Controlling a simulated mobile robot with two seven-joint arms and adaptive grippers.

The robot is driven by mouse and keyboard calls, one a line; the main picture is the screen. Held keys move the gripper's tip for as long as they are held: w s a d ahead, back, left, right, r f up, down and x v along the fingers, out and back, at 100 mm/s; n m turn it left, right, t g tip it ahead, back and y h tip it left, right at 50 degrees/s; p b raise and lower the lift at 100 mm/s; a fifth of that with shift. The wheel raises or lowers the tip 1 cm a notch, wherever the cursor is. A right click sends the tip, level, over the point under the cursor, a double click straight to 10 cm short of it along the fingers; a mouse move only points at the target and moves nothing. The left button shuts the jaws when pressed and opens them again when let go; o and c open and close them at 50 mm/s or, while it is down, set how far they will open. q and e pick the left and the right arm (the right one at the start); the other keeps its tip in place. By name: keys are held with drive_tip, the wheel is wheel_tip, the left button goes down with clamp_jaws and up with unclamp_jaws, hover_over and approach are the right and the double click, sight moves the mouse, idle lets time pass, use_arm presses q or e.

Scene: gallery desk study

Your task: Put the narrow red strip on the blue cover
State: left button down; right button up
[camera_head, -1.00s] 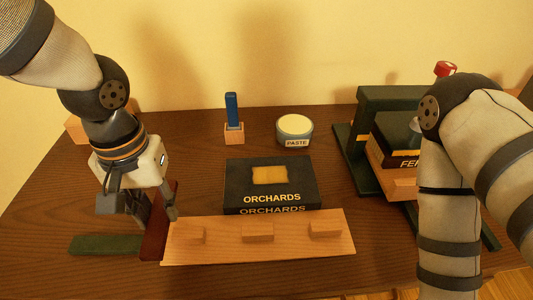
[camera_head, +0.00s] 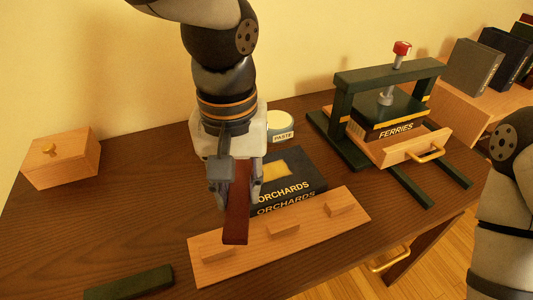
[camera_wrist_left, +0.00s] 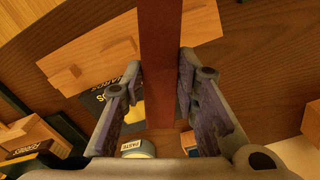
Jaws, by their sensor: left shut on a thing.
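My left gripper (camera_head: 236,192) is shut on the narrow red strip (camera_head: 236,210), a dark red bar held above the wooden rack board. The strip also shows between the fingers (camera_wrist_left: 160,85) in the left wrist view. The dark cover lettered ORCHARDS (camera_head: 299,177), which looks near-black blue, lies flat on the desk with a yellow panel on top. The strip and gripper hide its left part in the head view. In the left wrist view, the cover (camera_wrist_left: 92,104) is partly behind the strip and a finger. My right gripper is out of view.
The wooden board (camera_head: 310,233) with small blocks lies in front of the cover. A green strip (camera_head: 130,284) lies at front left. A paste pot (camera_head: 282,126) stands behind. A green press (camera_head: 345,125) holds the FERRIES book. A wooden box (camera_head: 62,163) is at left.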

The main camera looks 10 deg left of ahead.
use_arm(q)
drive_tip(key=w+a+f, duration=0.4)
drive_tip(key=w+a, duration=0.1)
drive_tip(key=a, duration=0.1)
drive_tip(key=b, duration=0.1)
hover_over(211, 195)
drive_tip(key=d, duration=0.1)
drive_tip(key=f, duration=0.2)
drive_tip(key=s+f, duration=0.1)
drive_tip(key=f, duration=0.1)
drive_tip(key=shift+d+f, duration=0.1)
drive_tip(key=shift+f, duration=0.15)
drive_tip(key=f, duration=0.3)
drive_tip(key=w+a+f+b, duration=0.1)
drive_tip(key=shift+a+f, duration=0.1)
drive_tip(key=shift+f, duration=0.1)
drive_tip(key=c, duration=2.4)
unclamp_jaws()
drive_tip(key=shift+f, duration=0.15)
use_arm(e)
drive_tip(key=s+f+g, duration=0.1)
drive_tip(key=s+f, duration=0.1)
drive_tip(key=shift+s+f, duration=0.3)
use_arm(q)
drive_tip(key=c, duration=1.5)
unclamp_jaws()
drive_tip(key=shift+c, duration=0.2)
